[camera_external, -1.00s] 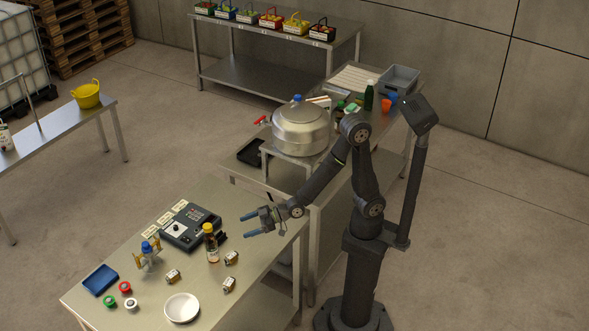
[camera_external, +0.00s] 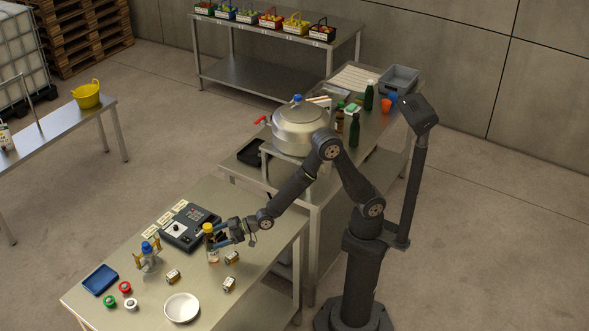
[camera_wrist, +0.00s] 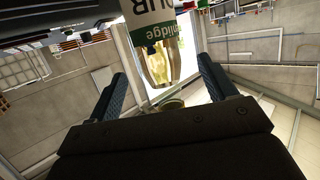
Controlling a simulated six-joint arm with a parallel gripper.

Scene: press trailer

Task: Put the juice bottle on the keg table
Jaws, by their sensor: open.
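The juice bottle (camera_external: 209,231), with a yellow cap and a pale label, stands upright on the near table. In the wrist view the bottle (camera_wrist: 156,58) appears upside down between the finger lines, with clear glass below a green and white label. My gripper (camera_external: 219,234) is open, with its blue fingers at the bottle's upper part. Whether the fingers touch it I cannot tell. The keg table (camera_external: 240,176) stands behind the near table and carries a large steel keg (camera_external: 298,131) on a raised stand.
Close to the bottle are a dark device (camera_external: 188,228), small labelled blocks (camera_external: 231,257) and a white bowl (camera_external: 182,307). A blue-capped item (camera_external: 148,256) stands left. The keg table also holds a black tray (camera_external: 252,152), green bottles (camera_external: 355,132) and a grey crate (camera_external: 399,79).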

